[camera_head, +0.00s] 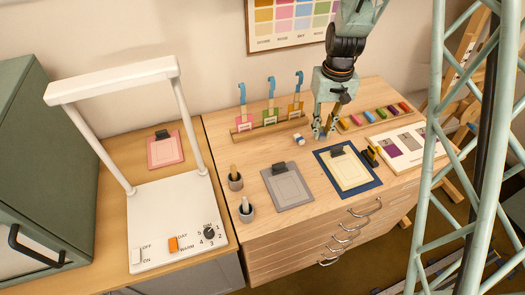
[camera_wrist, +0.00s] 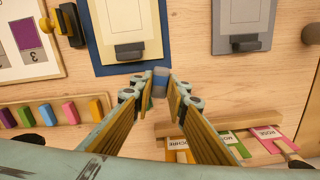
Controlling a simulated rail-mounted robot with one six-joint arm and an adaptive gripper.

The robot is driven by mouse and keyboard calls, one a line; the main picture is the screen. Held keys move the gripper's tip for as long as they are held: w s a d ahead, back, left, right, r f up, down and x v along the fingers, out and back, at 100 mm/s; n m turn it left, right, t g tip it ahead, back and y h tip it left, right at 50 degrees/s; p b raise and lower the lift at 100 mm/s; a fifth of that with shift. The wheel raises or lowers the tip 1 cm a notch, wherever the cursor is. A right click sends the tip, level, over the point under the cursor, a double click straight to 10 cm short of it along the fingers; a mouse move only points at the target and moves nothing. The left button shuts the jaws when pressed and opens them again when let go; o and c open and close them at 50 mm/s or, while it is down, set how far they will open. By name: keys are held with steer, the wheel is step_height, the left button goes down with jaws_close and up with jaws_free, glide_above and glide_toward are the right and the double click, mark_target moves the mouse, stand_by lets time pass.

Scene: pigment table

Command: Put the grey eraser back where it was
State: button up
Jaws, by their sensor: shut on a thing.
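My gripper (camera_head: 323,134) is over the wooden cabinet top, behind the board with a cream sheet. In the wrist view its fingertips (camera_wrist: 159,88) close around a small grey block with a blue band, the grey eraser (camera_wrist: 160,77). In the head view I cannot make out the eraser between the fingers. A small pale block with a blue band (camera_head: 299,139) shows just left of the fingers in that view. Its match in the wrist view is unclear. How high the fingertips are above the wood is hard to tell.
A blue board with a cream sheet (camera_head: 350,171) and a grey clipboard (camera_head: 287,187) lie in front. A row of colour blocks (camera_head: 375,114) lies right, beside a swatch card (camera_head: 408,145) and yellow-black tool (camera_head: 371,156).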

steer(key=s+a+n, duration=0.1)
steer(key=s+a, duration=0.1)
steer(key=s, duration=0.2)
steer(key=s+a+f, duration=0.1)
steer(key=s, duration=0.3)
steer(key=s+a+n, duration=0.1)
steer(key=s+a, duration=0.1)
steer(key=s, duration=0.2)
steer(key=shift+a+f+n, duration=0.15)
steer(key=shift+a+n, duration=0.15)
steer(key=shift+s+a, duration=0.2)
steer(key=shift+s, duration=0.4)
glide_above(277, 147)
steer(key=shift+s+d+f, duration=0.3)
steer(key=shift+s+f, duration=0.1)
steer(key=shift+f, duration=0.35)
steer(key=shift+w+a, duration=0.1)
steer(key=shift+w+a, duration=0.15)
steer(key=shift+w, duration=0.05)
steer(key=shift+f, duration=1.85)
steer(key=shift+f, duration=0.15)
steer(key=o, duration=0.8)
steer(key=shift+c, duration=0.2)
